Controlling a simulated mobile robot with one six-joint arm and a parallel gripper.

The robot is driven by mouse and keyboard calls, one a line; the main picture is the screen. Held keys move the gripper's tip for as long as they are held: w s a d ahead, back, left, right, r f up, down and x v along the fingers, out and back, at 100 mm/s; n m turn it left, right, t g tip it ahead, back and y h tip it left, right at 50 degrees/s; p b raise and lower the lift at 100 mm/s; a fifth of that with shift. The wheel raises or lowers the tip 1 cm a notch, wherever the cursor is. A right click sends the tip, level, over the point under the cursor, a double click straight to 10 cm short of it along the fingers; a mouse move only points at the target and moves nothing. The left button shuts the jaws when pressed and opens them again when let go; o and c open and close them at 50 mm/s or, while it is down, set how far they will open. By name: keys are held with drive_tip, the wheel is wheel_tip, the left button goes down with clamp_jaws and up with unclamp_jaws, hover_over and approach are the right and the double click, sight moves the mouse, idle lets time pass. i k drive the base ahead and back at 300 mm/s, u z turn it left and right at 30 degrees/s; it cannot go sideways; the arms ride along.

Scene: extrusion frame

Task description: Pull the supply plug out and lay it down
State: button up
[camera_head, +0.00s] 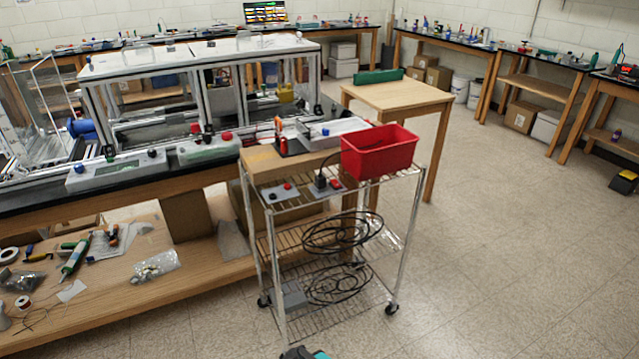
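A small black plug (321,181) stands upright in a grey socket box (328,188) on the top shelf of a wire cart. A thin dark cord rises from the plug and bends to the right, close to the red bin. Beside it on the left is another grey box (280,193) with a red and a dark knob or button. Which of these is the supply is too small to read. My gripper is not in view. A dark and teal piece cut off at the bottom edge may be part of my arm.
A red bin (380,150) sits at the cart's right, near the plug. Black cable coils (335,285) lie on the lower wire shelves (310,320). A long workbench (160,185) adjoins the cart's left. Floor to the right (500,260) is clear.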

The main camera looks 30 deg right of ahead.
sight(321, 182)
drive_tip(key=z, duration=0.35)
drive_tip(key=i, duration=0.3)
drive_tip(key=u, duration=4.4)
drive_tip(key=i, duration=0.1)
drive_tip(key=z, duration=2.95)
drive_tip(key=i, duration=0.55)
